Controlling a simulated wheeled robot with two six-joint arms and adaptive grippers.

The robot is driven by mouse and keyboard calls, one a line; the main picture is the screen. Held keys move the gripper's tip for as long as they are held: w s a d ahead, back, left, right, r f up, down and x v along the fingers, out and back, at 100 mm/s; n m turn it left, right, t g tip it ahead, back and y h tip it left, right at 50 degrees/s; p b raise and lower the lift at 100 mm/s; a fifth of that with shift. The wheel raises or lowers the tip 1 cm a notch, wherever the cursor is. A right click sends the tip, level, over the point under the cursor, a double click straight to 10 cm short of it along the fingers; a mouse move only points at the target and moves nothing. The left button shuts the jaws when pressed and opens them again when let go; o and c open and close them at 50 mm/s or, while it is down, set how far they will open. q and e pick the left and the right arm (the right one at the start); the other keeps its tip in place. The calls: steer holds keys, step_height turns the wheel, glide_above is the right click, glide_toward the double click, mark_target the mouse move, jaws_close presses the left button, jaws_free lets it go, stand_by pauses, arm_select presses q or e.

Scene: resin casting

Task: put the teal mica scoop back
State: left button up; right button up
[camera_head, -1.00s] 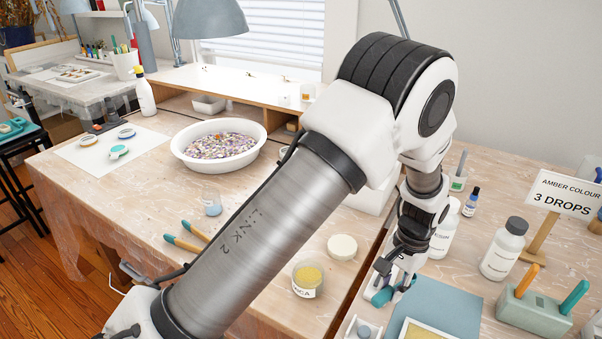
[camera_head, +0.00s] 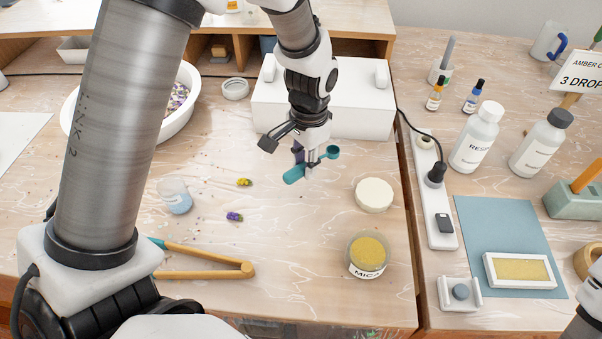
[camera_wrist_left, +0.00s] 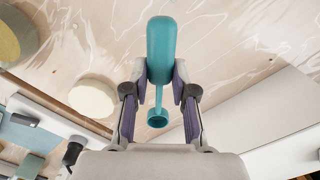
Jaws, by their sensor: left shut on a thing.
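The teal scoop (camera_head: 294,174) is in my left gripper (camera_head: 309,168), above the wooden table in front of a white box. Its handle points to the lower left and its small round bowl to the right in the head view. In the left wrist view the scoop (camera_wrist_left: 161,50) lies between the two fingers (camera_wrist_left: 161,88), handle outward and bowl toward the palm. The open mica jar (camera_head: 367,255), with yellow powder, stands to the front right of the gripper. Its apparent pale lid (camera_head: 374,195) lies behind it. My right gripper is not in view.
A white box (camera_head: 350,108) is just behind the gripper. A power strip (camera_head: 436,205), a small white holder (camera_head: 460,292) and a blue mat (camera_head: 495,230) are to the right. Tongs (camera_head: 205,262), a cup (camera_head: 174,195) and two small flowers (camera_head: 244,182) are to the left.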

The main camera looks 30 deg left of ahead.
mark_target(304, 187)
arm_select(q)
steer(key=f, duration=0.4)
steer(key=shift+s+a+f, duration=0.1)
steer(key=shift+a+f, duration=0.05)
steer(key=shift+a, duration=0.05)
steer(key=shift+d+f, duration=0.1)
steer(key=shift+f, duration=0.15)
steer(key=o, duration=0.8)
steer(key=shift+f, duration=0.15)
steer(key=shift+o, duration=0.2)
steer(key=r, duration=0.8)
steer(key=r+p, duration=0.1)
steer(key=r, duration=0.3)
steer(key=shift+w+d+r, duration=0.1)
steer(key=shift+w+r, duration=0.1)
steer(key=shift+w, duration=0.2)
